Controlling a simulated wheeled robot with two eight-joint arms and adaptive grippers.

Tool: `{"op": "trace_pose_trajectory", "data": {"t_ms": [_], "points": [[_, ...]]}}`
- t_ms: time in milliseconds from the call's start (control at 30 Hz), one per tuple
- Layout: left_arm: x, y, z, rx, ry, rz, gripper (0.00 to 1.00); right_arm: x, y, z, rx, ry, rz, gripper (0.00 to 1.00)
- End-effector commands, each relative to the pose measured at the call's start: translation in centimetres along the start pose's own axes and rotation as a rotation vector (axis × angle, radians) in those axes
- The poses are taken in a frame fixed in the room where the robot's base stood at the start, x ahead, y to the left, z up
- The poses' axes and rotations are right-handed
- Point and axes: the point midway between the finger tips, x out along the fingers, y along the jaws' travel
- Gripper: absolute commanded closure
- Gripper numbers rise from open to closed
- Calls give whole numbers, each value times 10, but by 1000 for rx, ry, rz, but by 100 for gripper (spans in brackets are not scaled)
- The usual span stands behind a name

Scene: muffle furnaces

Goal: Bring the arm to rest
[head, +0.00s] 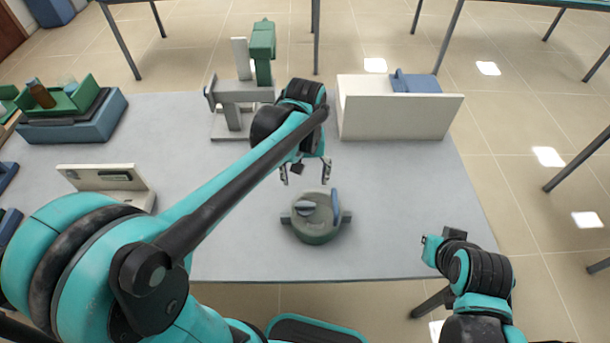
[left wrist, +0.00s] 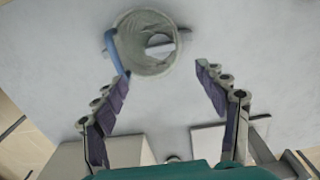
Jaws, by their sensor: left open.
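My left arm reaches in from the left over the grey table (head: 400,200). Its gripper (head: 305,181) is open and empty above the table, just behind a round green-grey pot (head: 316,235) with a blue handle. The left wrist view shows the two fingers (left wrist: 162,72) spread apart, with nothing between them. The pot (left wrist: 148,62) appears there beyond the fingertips, apart from them. My right arm (head: 475,275) is folded beyond the table's front right edge, and no fingers of its gripper show.
A white open box (head: 400,117) with a blue item stands at the back right. A grey stand with a green top (head: 262,45) is behind my gripper. A blue box with a green tray (head: 75,122) is at the left. The table's right front is clear.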

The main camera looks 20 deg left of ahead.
Motion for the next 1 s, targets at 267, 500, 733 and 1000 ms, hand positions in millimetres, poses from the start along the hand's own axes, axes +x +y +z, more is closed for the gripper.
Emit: {"op": "trace_pose_trajectory", "data": {"t_ms": [267,500,733,1000], "points": [[0,0,0,0,0,0,28,0,0,0,0,0,0,100],[-2,-2,3,5,12,5,28,0,0,0,0,0,0,100],[-16,-27,30,79,171,57,28,0,0,0,0,0,0,100],[-17,-60,70,207,457,95,28,0,0,0,0,0,0,100]]}}
